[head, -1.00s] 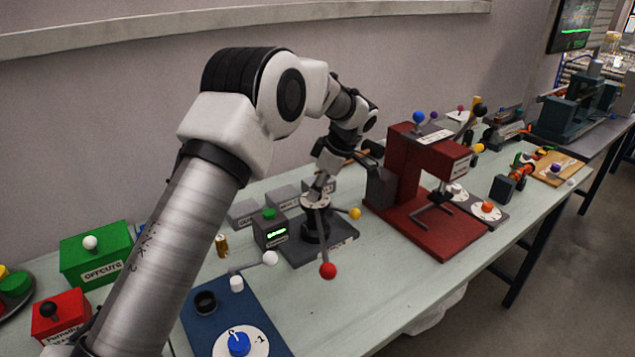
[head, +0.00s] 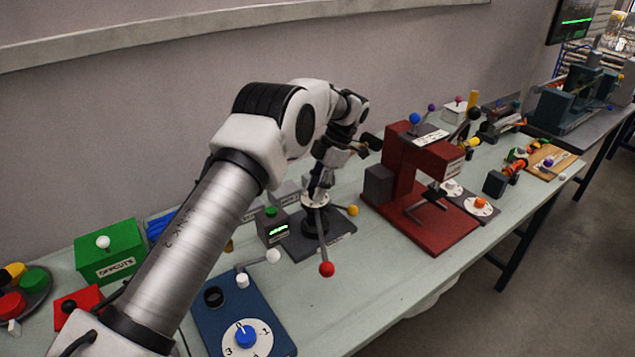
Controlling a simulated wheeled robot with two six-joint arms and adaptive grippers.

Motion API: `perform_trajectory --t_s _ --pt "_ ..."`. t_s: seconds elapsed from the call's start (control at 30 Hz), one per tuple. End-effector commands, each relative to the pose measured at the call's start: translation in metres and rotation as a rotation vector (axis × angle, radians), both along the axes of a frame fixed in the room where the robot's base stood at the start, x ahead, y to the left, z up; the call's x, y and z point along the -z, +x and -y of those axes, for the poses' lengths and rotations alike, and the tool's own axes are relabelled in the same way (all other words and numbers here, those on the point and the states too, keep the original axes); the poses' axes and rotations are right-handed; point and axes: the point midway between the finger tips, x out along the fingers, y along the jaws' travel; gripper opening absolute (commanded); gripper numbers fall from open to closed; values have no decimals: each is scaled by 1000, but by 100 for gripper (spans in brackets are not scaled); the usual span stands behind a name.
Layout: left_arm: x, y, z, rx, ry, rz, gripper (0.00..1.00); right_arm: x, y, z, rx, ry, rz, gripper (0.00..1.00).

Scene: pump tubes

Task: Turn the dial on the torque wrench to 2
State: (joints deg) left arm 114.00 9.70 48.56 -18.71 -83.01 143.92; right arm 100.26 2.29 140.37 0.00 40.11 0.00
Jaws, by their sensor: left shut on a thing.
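My left gripper (head: 318,190) points down and is shut at the top of a round hub (head: 315,218) on a dark grey base (head: 340,234). Its fingers and the arm partly hide the hub's pale top. Ball-ended arms stick out from the hub: red (head: 326,269), yellow (head: 352,210) and white (head: 273,255). I cannot tell whether this hub belongs to the torque wrench. A white dial with a blue knob (head: 245,335) lies on a blue base (head: 217,319) in front, with 3 and 1 readable. An orange-knobbed dial (head: 479,204) lies right of the red press. My right gripper is out of view.
The red press (head: 432,224) stands close right of the hub. Green (head: 106,254) and red (head: 78,304) boxes are at the left.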

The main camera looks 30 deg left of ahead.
Motion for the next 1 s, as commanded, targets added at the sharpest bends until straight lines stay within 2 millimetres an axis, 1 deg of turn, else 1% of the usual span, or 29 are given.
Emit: perform_trajectory --t_s 0.53,0.57,0.6,0.87,0.93,1.0 --pt "0 0 -1 -26 1 0 0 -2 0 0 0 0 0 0" --pt "0 0 -1 -26 1 0 42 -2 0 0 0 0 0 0" --pt "0 0 -1 -26 0 0 56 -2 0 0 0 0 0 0" --pt "0 0 0 -25 0 0 57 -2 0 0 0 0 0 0" --pt "-2 1 0 -24 1 2 57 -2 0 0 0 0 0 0" --pt "-8 3 1 -25 1 2 57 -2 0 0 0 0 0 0"
